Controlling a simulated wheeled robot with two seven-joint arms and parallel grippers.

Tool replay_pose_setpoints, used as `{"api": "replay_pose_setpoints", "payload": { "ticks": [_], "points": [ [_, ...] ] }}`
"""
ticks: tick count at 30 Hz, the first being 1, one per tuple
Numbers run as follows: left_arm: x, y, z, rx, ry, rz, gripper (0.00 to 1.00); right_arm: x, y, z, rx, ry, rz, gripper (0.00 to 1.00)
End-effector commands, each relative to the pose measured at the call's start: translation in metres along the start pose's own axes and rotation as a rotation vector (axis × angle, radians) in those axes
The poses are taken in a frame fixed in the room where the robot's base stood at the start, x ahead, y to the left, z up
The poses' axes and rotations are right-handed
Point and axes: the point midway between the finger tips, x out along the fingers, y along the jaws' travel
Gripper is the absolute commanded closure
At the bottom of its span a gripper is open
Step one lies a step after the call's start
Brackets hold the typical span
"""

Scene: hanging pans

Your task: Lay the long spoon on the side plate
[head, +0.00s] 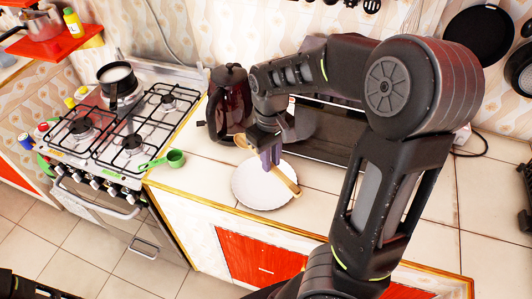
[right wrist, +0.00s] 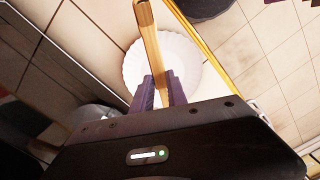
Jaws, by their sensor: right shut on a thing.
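The long wooden spoon (head: 286,180) is held in my right gripper (head: 270,160), above the white side plate (head: 255,198) on the counter. The right wrist view shows the purple fingers (right wrist: 160,92) shut on the spoon's light wooden shaft (right wrist: 149,40), with the scalloped plate (right wrist: 186,72) behind. One end of the spoon shows left of the gripper near the dark jug, and the other reaches over the plate's right side. I cannot tell whether the spoon touches the plate. My left gripper is not visible.
A dark red jug (head: 228,100) stands close behind the plate, with a black microwave (head: 325,135) to the right. The counter's front edge is just before the plate.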

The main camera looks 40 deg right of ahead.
Motion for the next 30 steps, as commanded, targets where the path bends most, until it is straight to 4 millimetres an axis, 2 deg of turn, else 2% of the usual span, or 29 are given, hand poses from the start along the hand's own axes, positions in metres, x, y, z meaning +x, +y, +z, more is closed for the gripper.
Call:
{"api": "replay_pose_setpoints", "payload": {
  "ticks": [14, 30],
  "points": [
    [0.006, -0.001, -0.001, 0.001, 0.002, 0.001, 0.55, 0.007, 0.000, 0.000, -0.006, -0.003, 0.002, 1.00],
    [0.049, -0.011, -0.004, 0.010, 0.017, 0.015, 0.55, 0.060, 0.000, -0.003, -0.007, -0.002, 0.002, 1.00]
  ]
}}
